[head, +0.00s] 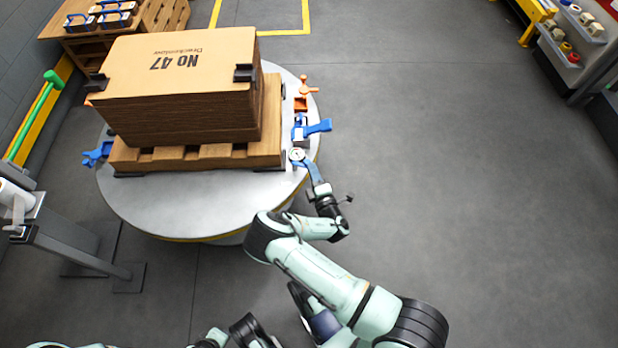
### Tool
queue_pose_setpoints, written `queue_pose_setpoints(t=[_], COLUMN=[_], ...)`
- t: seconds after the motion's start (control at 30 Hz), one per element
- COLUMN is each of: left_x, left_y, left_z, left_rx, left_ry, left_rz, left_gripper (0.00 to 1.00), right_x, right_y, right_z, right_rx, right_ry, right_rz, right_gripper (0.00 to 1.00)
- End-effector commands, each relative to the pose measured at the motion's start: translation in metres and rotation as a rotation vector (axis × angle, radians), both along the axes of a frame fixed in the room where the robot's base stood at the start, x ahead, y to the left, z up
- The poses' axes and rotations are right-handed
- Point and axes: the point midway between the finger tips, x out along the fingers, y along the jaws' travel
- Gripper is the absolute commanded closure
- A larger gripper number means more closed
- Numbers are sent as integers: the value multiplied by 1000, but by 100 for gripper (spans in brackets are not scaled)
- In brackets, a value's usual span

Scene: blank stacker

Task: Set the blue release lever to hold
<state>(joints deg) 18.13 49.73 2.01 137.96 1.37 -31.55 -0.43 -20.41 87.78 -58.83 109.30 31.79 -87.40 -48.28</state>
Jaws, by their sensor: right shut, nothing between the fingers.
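A blue lever (310,169) runs from a round pale pivot (296,154) at the right rim of the round metal table, slanting down and right. My right gripper (320,188) is at the lever's outer end; it is shut with nothing between its fingers. I cannot tell whether it touches the lever. Which lever setting is hold cannot be read. Another blue clamp (318,127) sits just above the pivot, its handle pointing right. My left gripper does not show.
The round table (150,205) carries a wooden pallet (200,157) with a stack of brown board (180,90) marked "No 47". An orange clamp (303,92) and a blue clamp (96,154) are at its rim. A grey post stand (70,250) is at left. Floor to the right is clear.

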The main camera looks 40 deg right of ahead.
Motion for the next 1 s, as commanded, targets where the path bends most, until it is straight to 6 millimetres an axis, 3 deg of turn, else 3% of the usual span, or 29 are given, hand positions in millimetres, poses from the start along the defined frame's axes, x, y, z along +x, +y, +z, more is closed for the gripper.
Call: queue_pose_setpoints(t=[0.4, 1.0], left_x=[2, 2], left_y=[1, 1], left_z=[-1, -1], left_rx=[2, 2], left_ry=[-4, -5], left_rz=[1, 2], left_gripper=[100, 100], right_x=[7, 10], right_y=[-20, -24], right_z=[0, 1], right_rx=[0, -1], right_ry=[-1, -2], right_rz=[-2, -2], right_gripper=[100, 100])
